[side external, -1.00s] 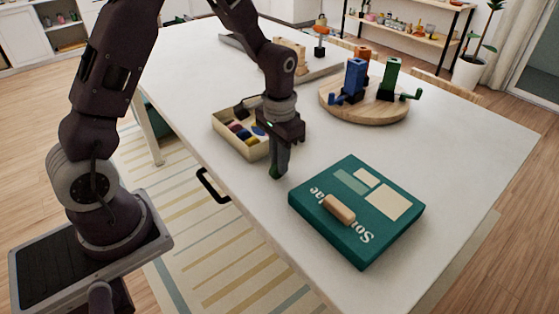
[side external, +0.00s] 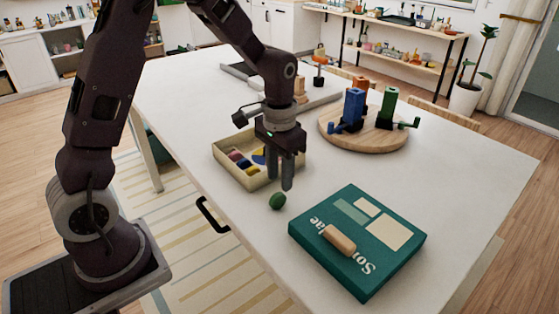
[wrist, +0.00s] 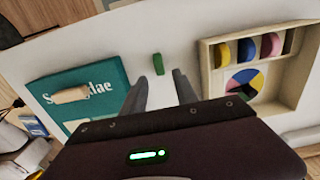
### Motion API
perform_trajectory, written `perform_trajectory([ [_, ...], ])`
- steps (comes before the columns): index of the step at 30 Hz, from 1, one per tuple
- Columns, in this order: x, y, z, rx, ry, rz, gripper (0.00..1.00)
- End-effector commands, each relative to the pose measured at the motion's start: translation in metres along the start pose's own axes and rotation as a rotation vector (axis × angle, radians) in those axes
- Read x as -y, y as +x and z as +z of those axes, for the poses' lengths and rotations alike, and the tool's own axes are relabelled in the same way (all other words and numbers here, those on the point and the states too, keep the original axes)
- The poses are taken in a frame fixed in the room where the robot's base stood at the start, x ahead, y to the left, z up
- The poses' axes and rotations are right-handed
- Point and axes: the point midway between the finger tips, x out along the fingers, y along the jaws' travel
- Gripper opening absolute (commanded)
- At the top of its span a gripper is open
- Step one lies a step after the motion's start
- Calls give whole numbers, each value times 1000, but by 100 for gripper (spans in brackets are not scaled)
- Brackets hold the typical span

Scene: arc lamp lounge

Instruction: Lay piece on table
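A green piece (side external: 278,201) rests on the white table (side external: 225,188) near its front edge, between the tray and the teal box. In the wrist view the green piece (wrist: 158,63) lies beyond my fingertips, with bare table around it. My gripper (side external: 287,186) is above the table, just behind and above the piece and apart from it. In the wrist view my gripper (wrist: 165,75) has its two fingers spread, with nothing between them.
A shallow tray (side external: 226,162) with coloured pieces stands left of my gripper. A teal box (side external: 345,270) with a wooden cylinder (side external: 339,240) on top lies to the right. A round wooden board (side external: 395,138) holding coloured blocks stands farther back. The table's right side is clear.

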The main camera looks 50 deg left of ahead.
Motion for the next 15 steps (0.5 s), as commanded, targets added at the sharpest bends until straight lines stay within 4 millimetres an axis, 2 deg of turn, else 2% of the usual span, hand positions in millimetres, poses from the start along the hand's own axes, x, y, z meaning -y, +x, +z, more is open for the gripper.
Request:
perform_trajectory([
  [3,0,-33,-1,-5,0,-1,35],
  [6,0,-53,-1,-4,0,-1,35],
  [9,0,-66,0,-2,0,0,35],
  [15,-1,-76,3,-6,0,0,35],
])
